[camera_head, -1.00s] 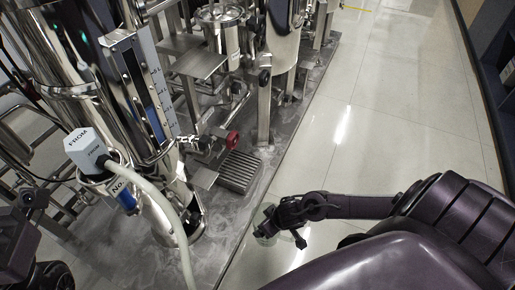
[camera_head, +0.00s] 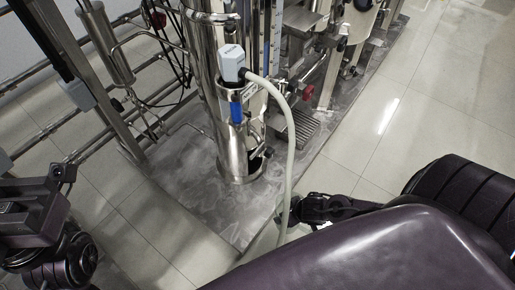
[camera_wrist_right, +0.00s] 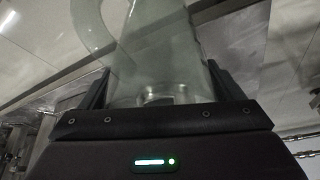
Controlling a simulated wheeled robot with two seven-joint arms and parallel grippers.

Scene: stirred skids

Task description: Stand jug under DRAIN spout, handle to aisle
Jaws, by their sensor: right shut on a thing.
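A clear glass jug (camera_wrist_right: 160,50) fills the middle of the right wrist view, its curved handle (camera_wrist_right: 95,25) at the upper left. My right gripper (camera_wrist_right: 160,88) is shut on it, with a dark finger on each side. In the head view my right gripper (camera_head: 284,214) is beside the skid's floor plate, and the jug there is too hidden to make out. A red-handled valve (camera_head: 308,92) sits low on the skid above a ribbed grate (camera_head: 302,125). I cannot read a DRAIN label. My left gripper (camera_head: 35,215) is at the left edge; its fingers are unclear.
A steel column (camera_head: 235,150) stands on the grey floor plate (camera_head: 195,195). A pale hose (camera_head: 290,140) hangs from a grey labelled connector (camera_head: 232,63) and passes in front of my right gripper. The tiled aisle (camera_head: 400,120) on the right is clear.

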